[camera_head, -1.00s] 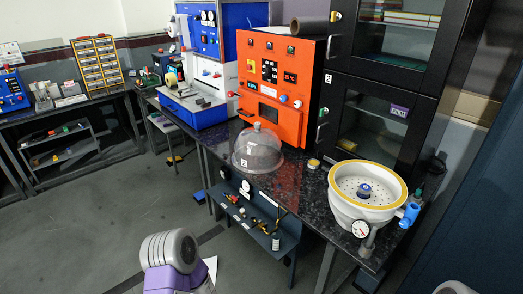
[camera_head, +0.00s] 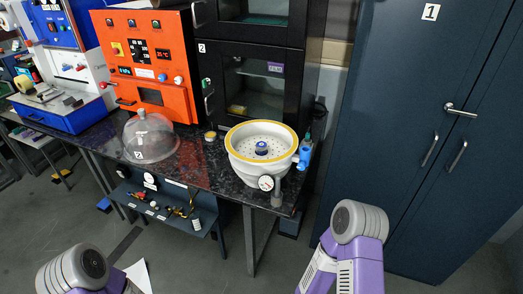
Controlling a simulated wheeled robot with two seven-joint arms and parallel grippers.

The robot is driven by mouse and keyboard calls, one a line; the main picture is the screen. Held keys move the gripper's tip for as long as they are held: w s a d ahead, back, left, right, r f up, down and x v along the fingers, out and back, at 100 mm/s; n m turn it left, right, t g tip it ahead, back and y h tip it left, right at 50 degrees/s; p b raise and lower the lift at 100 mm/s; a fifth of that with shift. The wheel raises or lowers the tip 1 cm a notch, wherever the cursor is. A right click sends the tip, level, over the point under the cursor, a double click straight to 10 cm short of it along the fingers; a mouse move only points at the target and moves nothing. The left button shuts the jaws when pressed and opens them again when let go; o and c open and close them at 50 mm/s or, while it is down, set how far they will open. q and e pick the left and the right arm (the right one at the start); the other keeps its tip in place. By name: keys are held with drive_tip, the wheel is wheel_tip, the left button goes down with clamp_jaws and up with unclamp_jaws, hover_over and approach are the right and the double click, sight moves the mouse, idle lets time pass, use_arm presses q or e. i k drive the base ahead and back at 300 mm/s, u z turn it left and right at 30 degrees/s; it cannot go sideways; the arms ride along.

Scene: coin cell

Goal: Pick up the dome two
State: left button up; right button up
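A clear dome (camera_head: 158,141) with a small knob on top stands on the dark speckled counter (camera_head: 200,171), in front of the orange machine. A small white label near its lower front seems to read 2. Nothing touches the dome from above. Parts of my two purple and grey arms show at the bottom of the head view, low and well apart from the dome. Both my grippers are out of view.
A white perforated bowl (camera_head: 242,160) with a yellow rim, a gauge and a blue fitting stands right of the dome. A small yellow-topped jar (camera_head: 210,136) sits between them. The orange machine (camera_head: 150,75) and black cabinet (camera_head: 250,85) stand behind. A shelf (camera_head: 165,207) holds small parts below.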

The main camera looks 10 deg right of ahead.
sight(150, 137)
drive_tip(key=u, duration=0.3)
drive_tip(key=k, duration=0.4)
drive_tip(key=u, duration=1)
drive_tip(key=k, duration=0.95)
drive_tip(key=u, duration=0.7)
drive_tip(key=i, duration=1.65)
drive_tip(key=z, duration=0.5)
drive_tip(key=i, duration=1.9)
drive_tip(key=z, duration=1.75)
drive_tip(key=i, duration=0.9)
drive_tip(key=z, duration=1.05)
